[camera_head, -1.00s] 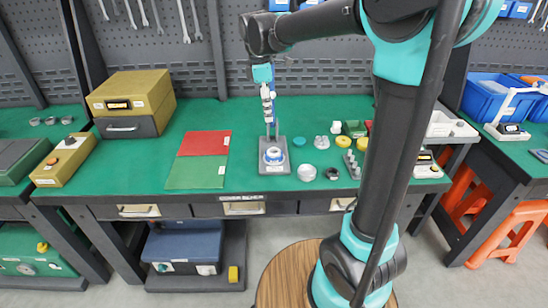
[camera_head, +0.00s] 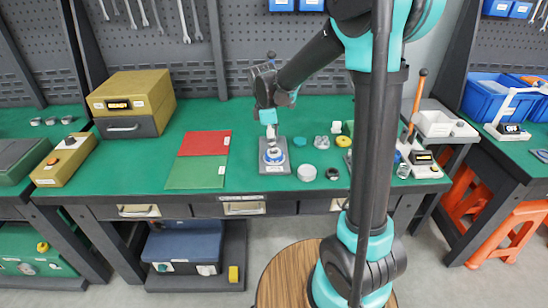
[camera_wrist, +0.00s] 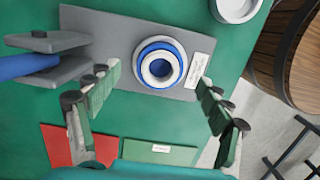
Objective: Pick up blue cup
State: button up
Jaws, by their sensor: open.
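The blue cup (camera_head: 274,155) is a round blue piece with a white ring and a dark centre. It sits on a grey base plate (camera_head: 274,169) on the green bench. The cup also shows in the wrist view (camera_wrist: 160,62) at upper middle, seen from above, on the plate (camera_wrist: 112,30). My gripper (camera_wrist: 157,78) is open, with one finger to the left and one to the right of the cup, apart from it. In the head view my gripper (camera_head: 271,132) hangs just above the cup, partly hiding the stand behind it.
Red (camera_head: 205,143) and green (camera_head: 196,173) mats lie left of the plate. A yellow-topped box (camera_head: 132,92) stands at back left. A blue bar (camera_wrist: 28,66) shows in the wrist view.

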notch_tip(320, 180, down, 3)
jog(key=shift+d+f, duration=0.1)
jog(key=c, duration=1.2)
